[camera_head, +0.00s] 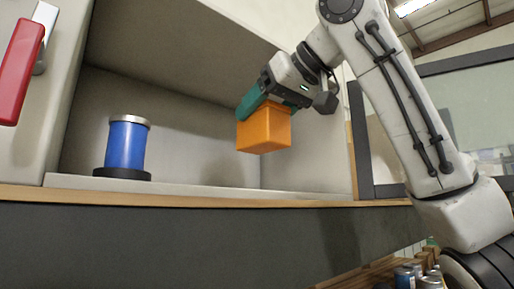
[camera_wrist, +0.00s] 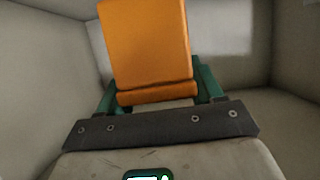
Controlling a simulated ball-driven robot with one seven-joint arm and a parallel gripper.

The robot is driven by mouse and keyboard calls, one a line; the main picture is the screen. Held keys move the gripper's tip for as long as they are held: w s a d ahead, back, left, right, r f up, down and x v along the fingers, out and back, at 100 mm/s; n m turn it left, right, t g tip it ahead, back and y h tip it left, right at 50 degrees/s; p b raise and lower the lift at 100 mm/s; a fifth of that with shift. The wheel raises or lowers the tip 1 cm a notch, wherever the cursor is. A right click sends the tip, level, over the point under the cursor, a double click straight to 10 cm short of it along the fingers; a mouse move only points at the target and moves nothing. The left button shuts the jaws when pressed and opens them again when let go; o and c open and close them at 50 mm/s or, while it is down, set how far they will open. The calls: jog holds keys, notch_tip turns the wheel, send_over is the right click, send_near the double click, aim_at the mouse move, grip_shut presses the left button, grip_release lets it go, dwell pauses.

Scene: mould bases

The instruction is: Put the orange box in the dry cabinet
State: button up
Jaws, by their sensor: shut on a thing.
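The orange box (camera_head: 264,131) is held in my gripper (camera_head: 262,105), at the mouth of the dry cabinet (camera_head: 215,193), above its floor. The cabinet is a pale, open-fronted compartment. In the wrist view the orange box (camera_wrist: 146,45) sits between the two green fingers of my gripper (camera_wrist: 155,92), which are shut on its sides. Pale cabinet walls surround it in that view. The box looks slightly tilted and clear of the floor. Its far side is hidden.
A blue cylinder (camera_head: 126,144) with a silver top stands on a black base at the left inside the cabinet. The cabinet door with a red handle (camera_head: 21,70) is at the far left. The cabinet floor right of the cylinder is clear. Cans (camera_head: 405,277) stand low at the right.

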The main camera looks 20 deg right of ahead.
aim_at(261, 153)
jog(key=w+f, duration=0.2)
jog(key=f, duration=0.1)
jog(key=shift+w+d+f+p, duration=0.15)
jog(key=shift+w+p, duration=0.2)
jog(key=f, duration=0.1)
jog(key=f+p, duration=0.1)
jog(key=shift+w+d+f, duration=0.1)
jog(key=shift+w+f, duration=0.25)
jog(key=shift+f, duration=0.6)
jog(key=shift+f, duration=0.15)
jog(key=o, duration=1.3)
jog(key=shift+r, duration=0.2)
jog(key=b+v, duration=0.4)
jog(key=v, duration=0.8)
jog(key=shift+s, duration=0.1)
